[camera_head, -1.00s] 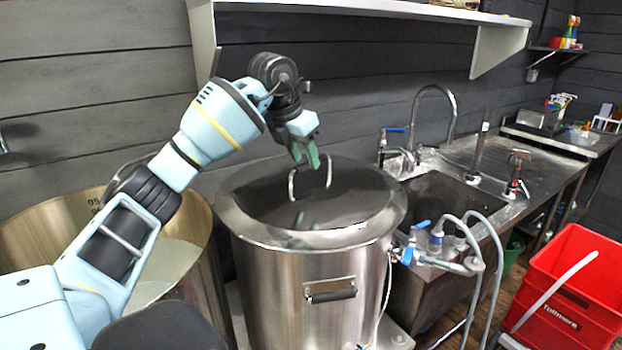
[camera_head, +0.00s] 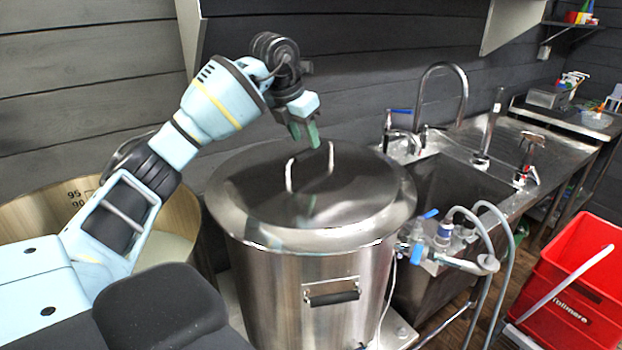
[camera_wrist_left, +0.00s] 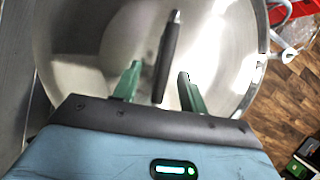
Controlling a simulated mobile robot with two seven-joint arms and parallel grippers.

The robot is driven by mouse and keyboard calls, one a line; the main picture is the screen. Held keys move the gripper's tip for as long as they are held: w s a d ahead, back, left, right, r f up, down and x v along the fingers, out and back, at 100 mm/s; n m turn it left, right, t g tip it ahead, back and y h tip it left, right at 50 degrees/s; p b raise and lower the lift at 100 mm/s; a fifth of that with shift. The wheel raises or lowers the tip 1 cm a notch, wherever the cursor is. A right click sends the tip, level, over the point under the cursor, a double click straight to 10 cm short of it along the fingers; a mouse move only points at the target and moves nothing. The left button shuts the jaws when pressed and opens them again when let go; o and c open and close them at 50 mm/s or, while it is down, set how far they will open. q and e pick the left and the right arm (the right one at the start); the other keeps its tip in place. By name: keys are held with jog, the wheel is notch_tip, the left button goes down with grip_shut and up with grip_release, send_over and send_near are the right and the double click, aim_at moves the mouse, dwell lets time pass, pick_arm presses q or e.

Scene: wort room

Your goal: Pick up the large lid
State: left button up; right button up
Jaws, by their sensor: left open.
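The large lid (camera_head: 345,205) is a round, shiny steel cover lying on a tall steel kettle (camera_head: 290,285). Its upright loop handle (camera_head: 289,176) stands near the middle of the lid. My left gripper (camera_head: 304,138) is above the lid, close to the top of the handle, with green fingers pointing down. In the left wrist view the lid (camera_wrist_left: 85,50) fills most of the picture. The dark handle (camera_wrist_left: 168,55) shows there between the open green fingers (camera_wrist_left: 157,82), which do not grip it. My right gripper is not in view.
An open steel vessel (camera_head: 180,215) stands left of the kettle. A sink (camera_head: 455,190) with a tall tap is on the right, with hoses and fittings (camera_head: 445,240) beside the kettle. A red crate (camera_head: 575,280) is on the floor at right. A dark wall is behind.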

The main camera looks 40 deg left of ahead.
aim_at(310, 150)
pick_arm(q)
jog(key=shift+d+p+x, duration=0.15)
jog(key=shift+d+x, duration=0.05)
jog(key=shift+x, duration=0.95)
jog(key=shift+d+p+x, duration=0.15)
jog(key=shift+d+x, duration=0.05)
jog(key=shift+x, duration=0.95)
jog(key=shift+f, duration=0.4)
jog(key=shift+f, duration=0.25)
grip_shut()
jog(key=shift+r, duration=0.2)
